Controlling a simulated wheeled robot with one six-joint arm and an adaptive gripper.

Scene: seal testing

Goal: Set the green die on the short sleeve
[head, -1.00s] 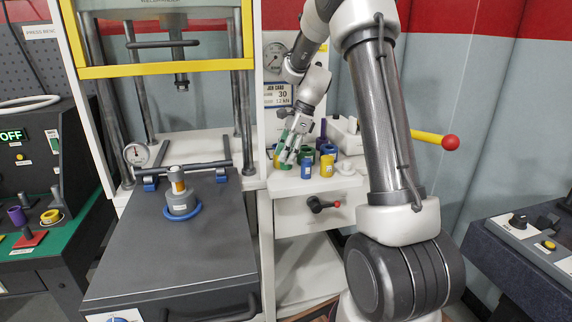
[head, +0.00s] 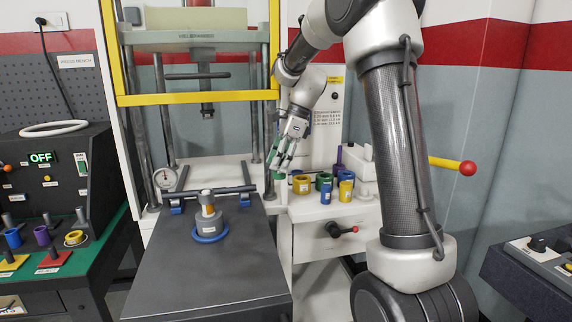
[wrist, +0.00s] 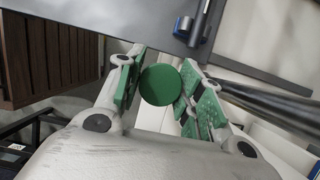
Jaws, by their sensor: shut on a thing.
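My gripper (head: 279,168) is shut on the green die (wrist: 162,85), which shows as a round green face between the green finger pads in the wrist view. In the head view the die (head: 275,159) is partly hidden by the fingers, at the left end of the white shelf and apparently above it. A grey stepped cylinder (head: 208,222) with an orange and silver top stands in a blue ring (head: 210,235) on the dark press table. I cannot tell which piece is the short sleeve.
Yellow, green and blue cylinders, including a yellow one (head: 345,187), crowd the white shelf (head: 310,208) right of my gripper. The press frame's post (head: 272,110) stands close on the left. The dark press table (head: 205,275) has clear room in front.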

